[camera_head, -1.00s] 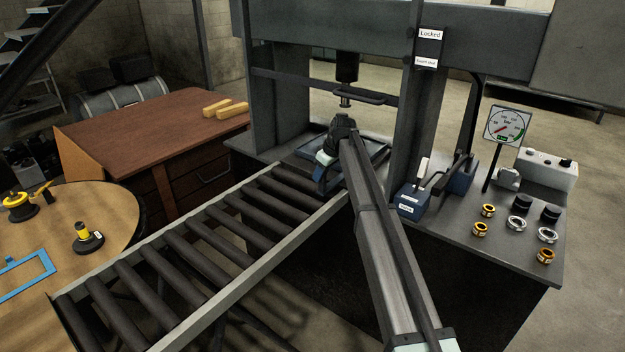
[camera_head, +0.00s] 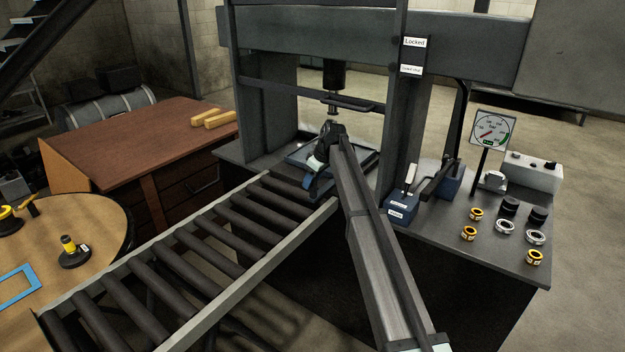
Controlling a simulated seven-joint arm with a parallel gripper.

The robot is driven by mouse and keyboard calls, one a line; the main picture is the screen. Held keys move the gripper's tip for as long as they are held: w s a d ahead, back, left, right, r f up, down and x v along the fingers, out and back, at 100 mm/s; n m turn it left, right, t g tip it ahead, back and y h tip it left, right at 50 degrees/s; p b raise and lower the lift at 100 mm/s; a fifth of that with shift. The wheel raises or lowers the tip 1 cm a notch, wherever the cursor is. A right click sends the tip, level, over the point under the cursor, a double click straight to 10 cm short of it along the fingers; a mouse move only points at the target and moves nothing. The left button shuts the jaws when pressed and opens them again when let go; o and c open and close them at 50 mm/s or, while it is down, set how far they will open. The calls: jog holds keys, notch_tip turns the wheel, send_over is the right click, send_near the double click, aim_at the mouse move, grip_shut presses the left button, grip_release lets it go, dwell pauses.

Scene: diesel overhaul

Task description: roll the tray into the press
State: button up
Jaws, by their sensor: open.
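The tray (camera_head: 362,164), dark with a blue-grey rim, lies inside the press frame on the press bed, beyond the end of the roller conveyor (camera_head: 202,243). The press (camera_head: 262,105) stands around it, with its ram (camera_head: 334,76) above the tray. My gripper (camera_head: 318,182) is at the tray's near left side, in front of the ram. My arm and wrist cover much of the tray and what may be in it. The fingers are small and dark here, and I cannot tell whether they touch the tray.
Signs on the press post read "Locked" (camera_head: 414,42) and another label below. A blue pump with a lever (camera_head: 402,207), a gauge (camera_head: 492,130) and several rings (camera_head: 476,214) stand at the right. A wooden desk (camera_head: 130,145) and a round table (camera_head: 95,220) stand left.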

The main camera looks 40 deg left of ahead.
jog(key=v, duration=1.3)
jog(key=shift+r, duration=0.35)
